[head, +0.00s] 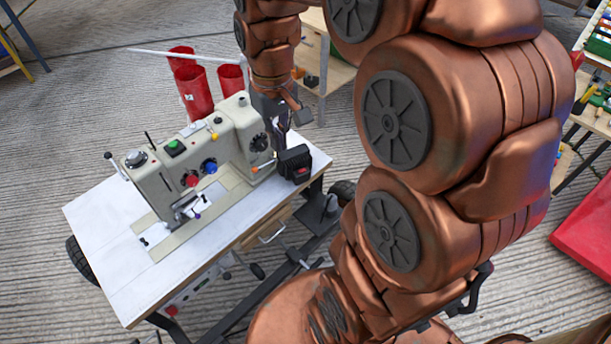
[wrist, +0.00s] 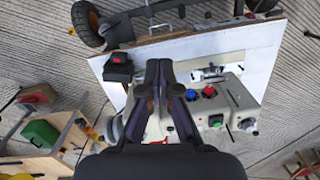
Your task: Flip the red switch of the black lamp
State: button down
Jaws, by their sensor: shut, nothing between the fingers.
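The black lamp (head: 288,157) is a small boxy black unit on the right end of the white table, beside the sewing machine. Its red switch (head: 303,171) is on the side facing the head camera. In the wrist view the lamp (wrist: 117,75) is left of my fingers, with the red switch (wrist: 119,58) on top. My gripper (head: 279,151) is pointing down just behind and left of the lamp in the head view. In the wrist view my gripper (wrist: 165,64) is shut and empty, apart from the switch. Whether the fingers touch the machine cannot be told.
A beige sewing machine (head: 228,130) with coloured knobs and levers stands close to my gripper on the white table (head: 105,215). Red cylinders (head: 193,90) stand behind it. A wooden workbench (wrist: 60,140) with tools is at the lower left of the wrist view.

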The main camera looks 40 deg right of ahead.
jog(key=w+d+f+b, duration=0.9)
jog(key=f, duration=0.3)
jog(key=m+t+b, duration=0.1)
jog(key=b, duration=0.6)
send_over(306, 169)
notch_tip(306, 169, down, 9)
jog(key=shift+s+r, duration=0.15)
jog(key=shift+s, duration=0.3)
jog(key=shift+a, duration=0.1)
notch_tip(306, 169, down, 14)
jog(key=b, duration=0.4)
jog(key=shift+w+a+b, duration=0.15)
jog(key=shift+b, duration=0.15)
